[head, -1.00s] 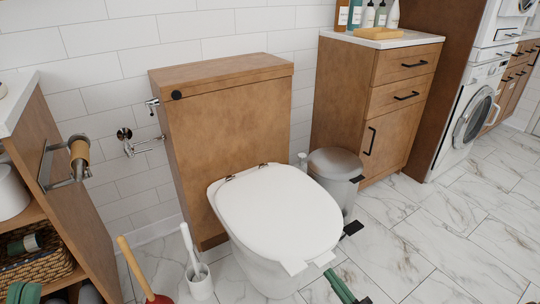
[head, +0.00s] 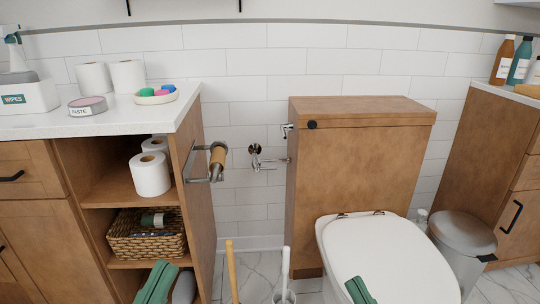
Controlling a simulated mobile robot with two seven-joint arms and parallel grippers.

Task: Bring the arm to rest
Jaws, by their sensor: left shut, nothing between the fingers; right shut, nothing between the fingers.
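My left gripper (head: 160,273) shows at the bottom edge of the head view, left of centre. Its green fingers are together, with nothing between them, in front of the open-shelf cabinet. My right gripper (head: 356,286) shows at the bottom edge, right of centre. It is also shut and empty, and appears in front of the closed white toilet lid (head: 375,248). Only the ends of both grippers are in view; the rest of each arm is below the frame.
A wooden cabinet with a white counter (head: 120,120) stands at left, with a woven basket (head: 148,245) on a shelf. A paper holder (head: 215,162) sticks out from its side. A grey bin (head: 465,240) is at right.

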